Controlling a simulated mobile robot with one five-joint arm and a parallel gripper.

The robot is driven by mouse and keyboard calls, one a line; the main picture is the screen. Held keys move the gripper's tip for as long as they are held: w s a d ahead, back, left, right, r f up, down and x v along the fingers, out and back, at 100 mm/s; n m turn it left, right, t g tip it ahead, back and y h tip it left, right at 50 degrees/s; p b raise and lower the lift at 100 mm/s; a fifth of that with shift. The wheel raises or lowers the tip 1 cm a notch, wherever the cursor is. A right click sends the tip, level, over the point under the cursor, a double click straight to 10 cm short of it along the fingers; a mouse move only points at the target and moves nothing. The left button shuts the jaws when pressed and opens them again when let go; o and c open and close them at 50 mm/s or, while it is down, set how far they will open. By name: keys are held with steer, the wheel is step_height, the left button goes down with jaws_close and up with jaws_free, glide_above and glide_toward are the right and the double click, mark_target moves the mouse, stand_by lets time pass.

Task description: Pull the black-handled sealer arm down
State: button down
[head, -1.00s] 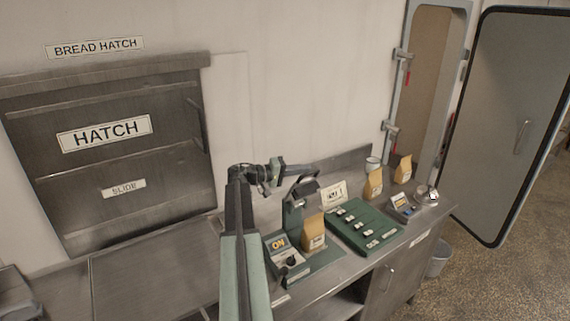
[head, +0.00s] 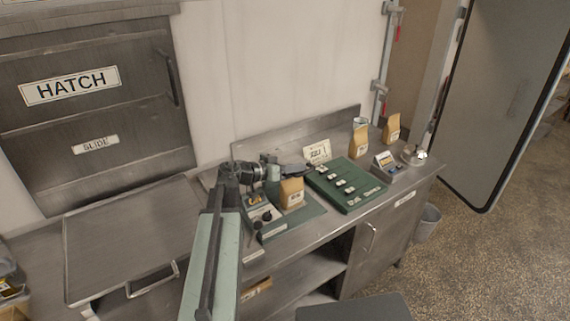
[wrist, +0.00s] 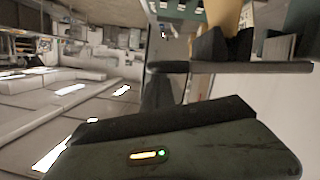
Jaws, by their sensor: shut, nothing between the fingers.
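The sealer (head: 258,211) is a green unit with a lit panel on the steel counter. Its dark sealer arm (head: 292,170) lies low and close to level behind and over the top of a tan paper bag (head: 291,193). My gripper (head: 272,162) is shut and empty, at the left end of the sealer arm; whether they touch is hidden. In the wrist view a dark green body with a small yellow and green light fills the bottom, and a tan bag (wrist: 224,14) shows at the top behind black parts. I cannot tell the black handle apart there.
A green board (head: 345,187) with small switches or blocks stands right of the sealer. Two more tan bags (head: 359,143), a small grey device (head: 386,163) and a round metal piece (head: 413,156) are farther right.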

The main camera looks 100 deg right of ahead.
steer(key=shift+s+a+f+m+b, duration=0.15)
steer(key=shift+a+f+b, duration=0.05)
steer(key=shift+f, duration=0.25)
steer(key=shift+s+a+f+m+b, duration=0.1)
steer(key=shift+a+f+m+b, duration=0.1)
steer(key=shift+f, duration=0.2)
steer(key=shift+s+a+f+b, duration=0.15)
steer(key=shift+s+f+b, duration=0.05)
steer(key=shift+f+b, duration=0.25)
steer(key=shift+s+a+f+b, duration=0.1)
steer(key=shift+s+f+b, duration=0.1)
steer(key=shift+f+b, duration=0.2)
steer(key=shift+s+a+f, duration=0.1)
steer(key=shift+a+f, duration=0.15)
steer(key=shift+a, duration=0.05)
steer(key=r+p, duration=0.1)
steer(key=r, duration=0.1)
steer(key=d+r+p, duration=0.1)
steer(key=p, duration=0.1)
steer(key=r+p, duration=0.2)
steer(key=shift+w+d+r, duration=0.15)
steer(key=shift+w+r, duration=0.2)
steer(key=f+p+v, duration=0.1)
steer(key=v, duration=0.8)
steer(key=shift+w+a, duration=0.3)
steer(key=shift+w, duration=0.05)
steer(key=shift+r, duration=0.1)
